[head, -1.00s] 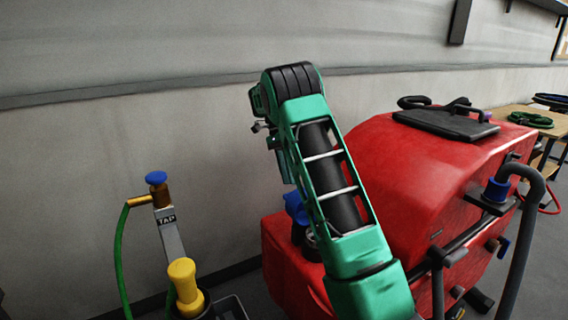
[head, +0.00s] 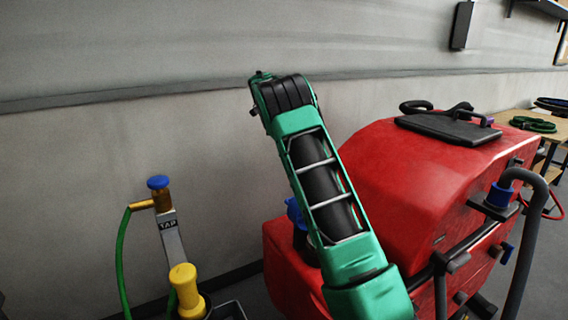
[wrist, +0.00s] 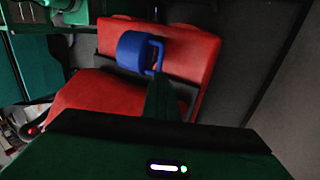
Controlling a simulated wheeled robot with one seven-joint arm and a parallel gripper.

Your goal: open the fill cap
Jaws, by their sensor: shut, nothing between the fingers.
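The blue fill cap (wrist: 133,52) has a round body and a blue loop handle on its right side in the wrist view. It sits over the red tank (wrist: 190,45). In the head view the cap (head: 293,212) is at the tank's left end, mostly hidden behind my green arm. My gripper (wrist: 161,82) is shut and empty in the wrist view. Its green fingers reach up to just below the cap's loop; I cannot tell if they touch it. The gripper is hidden behind the arm in the head view. The cap's hinge or seat does not show clearly.
A tap post with a blue knob (head: 158,182) and green hose (head: 121,260) stands left, near a yellow-topped thing (head: 185,285). A black lid (head: 448,128) lies on the tank. A grey hose (head: 526,240) is at right. The wall is close behind.

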